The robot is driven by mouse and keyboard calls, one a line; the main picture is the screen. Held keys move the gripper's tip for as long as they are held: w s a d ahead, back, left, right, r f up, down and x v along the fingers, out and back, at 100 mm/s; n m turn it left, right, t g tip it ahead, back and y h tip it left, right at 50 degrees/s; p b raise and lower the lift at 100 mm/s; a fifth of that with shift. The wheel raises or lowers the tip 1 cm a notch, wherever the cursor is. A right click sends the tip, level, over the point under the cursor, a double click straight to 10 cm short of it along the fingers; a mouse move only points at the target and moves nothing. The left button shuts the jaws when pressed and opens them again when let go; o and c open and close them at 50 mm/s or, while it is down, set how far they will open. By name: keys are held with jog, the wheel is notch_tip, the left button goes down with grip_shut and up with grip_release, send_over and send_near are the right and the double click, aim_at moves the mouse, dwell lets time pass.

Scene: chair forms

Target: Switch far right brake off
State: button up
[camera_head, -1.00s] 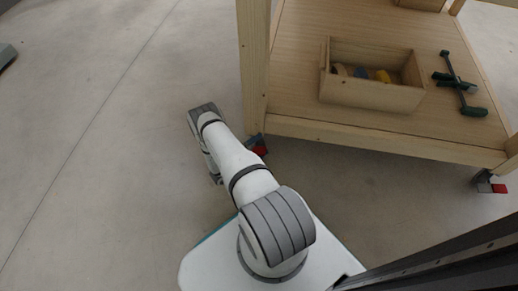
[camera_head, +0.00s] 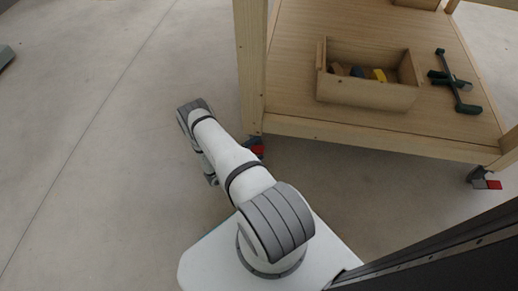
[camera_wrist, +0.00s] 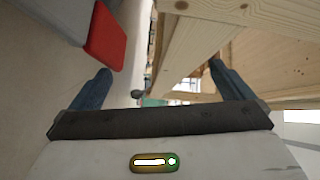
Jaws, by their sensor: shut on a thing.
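The wooden workbench stands on castors with red brake pedals. The pedal at its near left leg (camera_head: 250,70) shows in the head view (camera_head: 257,151) and large at the upper left of the wrist view (camera_wrist: 106,38). The far right brake cannot be made out. Another red pedal (camera_head: 488,184) shows at the near right leg. My gripper points down left of the near left leg; its fingers are hidden in the head view. In the wrist view my gripper (camera_wrist: 160,70) has its two blue fingers wide apart, with nothing seen held between them. The pedal lies just outside the left finger.
A wooden box (camera_head: 368,92) with small coloured pieces and a dark green clamp (camera_head: 456,84) rest on the bench's lower shelf (camera_head: 290,80). A dark bar crosses the lower right.

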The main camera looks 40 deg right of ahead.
jog(key=shift+w+a+r, duration=0.15)
jog(key=shift+w+a, duration=0.35)
jog(key=shift+a, duration=0.2)
jog(key=shift+c, duration=0.2)
jog(key=shift+a, duration=0.3)
jog(key=c, duration=1)
jog(key=shift+s+a+f+b, duration=0.1)
jog(key=shift+a+f+b, duration=0.15)
jog(key=shift+a, duration=0.5)
jog(key=shift+w+a+f+b, duration=0.1)
jog(key=shift+a+f+b, duration=0.15)
jog(key=shift+a, duration=0.5)
jog(key=shift+s+a+f+b, duration=0.15)
jog(key=shift+a+b, duration=0.2)
jog(key=shift+a, duration=0.4)
jog(key=shift+c, duration=0.2)
